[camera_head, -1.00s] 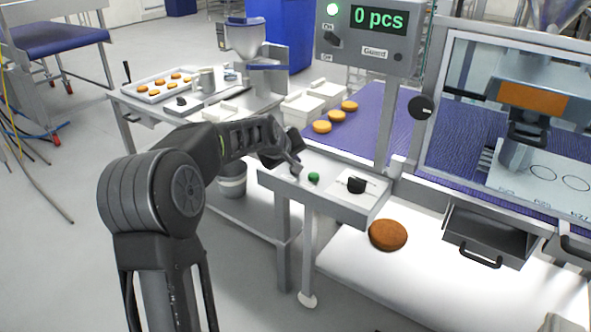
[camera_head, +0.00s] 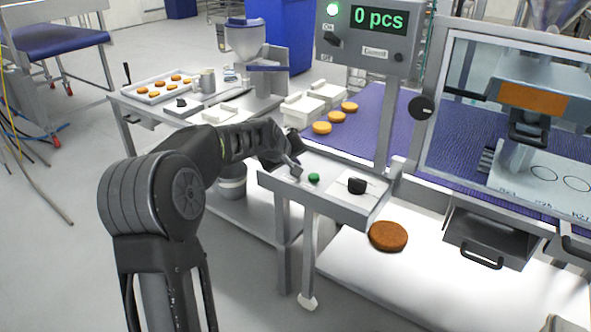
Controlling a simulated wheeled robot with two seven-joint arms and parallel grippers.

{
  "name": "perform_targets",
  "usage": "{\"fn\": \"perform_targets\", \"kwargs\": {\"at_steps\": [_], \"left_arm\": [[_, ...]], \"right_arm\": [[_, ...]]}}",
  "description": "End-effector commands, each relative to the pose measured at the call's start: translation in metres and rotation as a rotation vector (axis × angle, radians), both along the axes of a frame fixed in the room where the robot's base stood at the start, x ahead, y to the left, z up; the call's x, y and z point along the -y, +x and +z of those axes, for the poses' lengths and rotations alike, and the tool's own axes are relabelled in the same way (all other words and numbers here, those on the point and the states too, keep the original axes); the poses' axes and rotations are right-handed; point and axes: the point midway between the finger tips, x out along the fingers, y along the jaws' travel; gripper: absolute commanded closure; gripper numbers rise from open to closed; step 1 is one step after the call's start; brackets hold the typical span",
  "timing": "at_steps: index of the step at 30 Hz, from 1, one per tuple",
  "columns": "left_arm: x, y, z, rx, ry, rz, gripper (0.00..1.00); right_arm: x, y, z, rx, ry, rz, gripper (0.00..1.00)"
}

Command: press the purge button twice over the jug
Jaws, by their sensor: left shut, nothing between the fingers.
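A small green button (camera_head: 314,178) sits on a grey control shelf (camera_head: 340,207) in the middle of the head view. I cannot read a purge label on it. My left gripper (camera_head: 297,171) is shut and empty, just left of the button at the shelf's edge. I cannot tell whether it touches the shelf, but it looks apart from the button. A grey jug-like vessel (camera_head: 207,80) stands on the side table at the back left. My right gripper is out of view.
A black knob (camera_head: 357,186) stands right of the button. A brown round patty (camera_head: 388,236) lies on the white surface below. A display post (camera_head: 384,130) reading "0 pcs" rises behind the shelf. A guarded press (camera_head: 540,110) fills the right side. Several rounds lie on a tray (camera_head: 146,97).

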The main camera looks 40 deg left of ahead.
Motion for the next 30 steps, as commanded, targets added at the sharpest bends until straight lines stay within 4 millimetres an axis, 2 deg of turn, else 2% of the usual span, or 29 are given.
{"fn": "perform_targets", "kwargs": {"at_steps": [20, 30], "left_arm": [[0.001, 0.000, -0.006, -0.003, -0.001, -0.001, 1.00], [0.000, 0.000, 0.011, -0.002, -0.001, -0.001, 1.00]], "right_arm": [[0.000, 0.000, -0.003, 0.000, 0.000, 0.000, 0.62], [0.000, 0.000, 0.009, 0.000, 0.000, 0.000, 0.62]]}}
